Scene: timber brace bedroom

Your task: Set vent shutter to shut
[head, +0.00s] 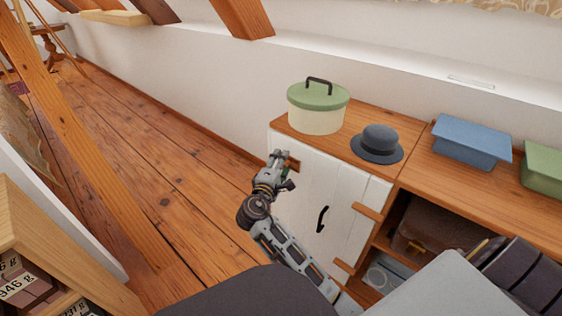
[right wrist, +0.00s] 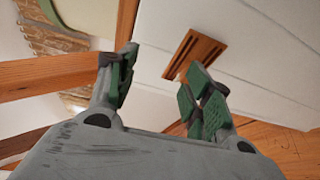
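The vent shutter (right wrist: 197,52) appears in the right wrist view as a brown wooden plate with dark slots on a white planked surface. I cannot tell its setting. My right gripper (right wrist: 162,66) is open and empty; its green-padded fingers are apart, and the plate lies beyond the gap and the right finger. In the head view my right gripper (head: 279,168) is at the upper left of the white cabinet door (head: 322,190). A small wooden piece (head: 293,164) beside it there is partly hidden and may be the vent. My left gripper is out of view.
On the cabinet top stand a green-lidded pot (head: 317,115), a dark hat (head: 378,143) and a blue box (head: 470,140). The door has a black handle (head: 322,219). A timber brace (head: 85,150) rises at left. The plank floor (head: 165,170) between is clear.

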